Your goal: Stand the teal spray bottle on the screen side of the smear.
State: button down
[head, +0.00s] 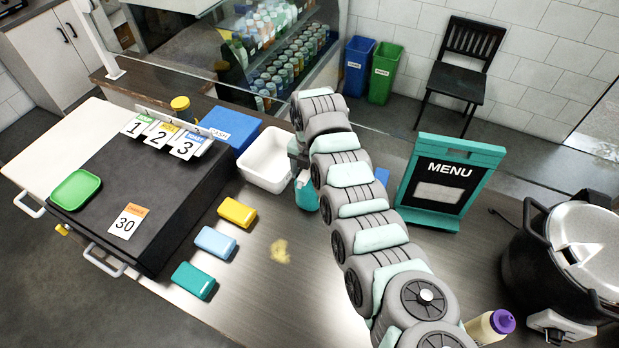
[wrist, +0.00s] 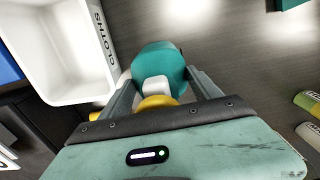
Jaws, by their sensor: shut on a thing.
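The teal spray bottle (head: 306,194) is partly hidden behind my arm in the head view, right of the white bin. In the wrist view the teal bottle (wrist: 160,62) sits between the fingers of my gripper (wrist: 162,88), which is shut on it, with a white and yellow top towards the camera. I cannot tell if its base touches the counter. The yellowish smear (head: 280,251) lies on the counter, nearer the front than the bottle. The clear screen (head: 400,146) runs along the counter's far side, beyond the bottle.
A white bin (head: 264,178) marked cloths stands close left of the bottle. A menu stand (head: 445,183) and black pot (head: 560,250) are on the right. Yellow (head: 237,212), light blue (head: 216,242) and teal (head: 193,280) blocks lie left of the smear. Counter between smear and bottle looks clear.

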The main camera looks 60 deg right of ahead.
jog(key=shift+f, duration=0.8)
jog(key=shift+c, duration=0.7)
grip_release()
jog(key=shift+f, duration=0.1)
notch_tip(320, 180, up, 11)
jog(key=shift+r+b, duration=0.15)
jog(key=shift+b, duration=0.75)
jog(key=shift+r, duration=0.45)
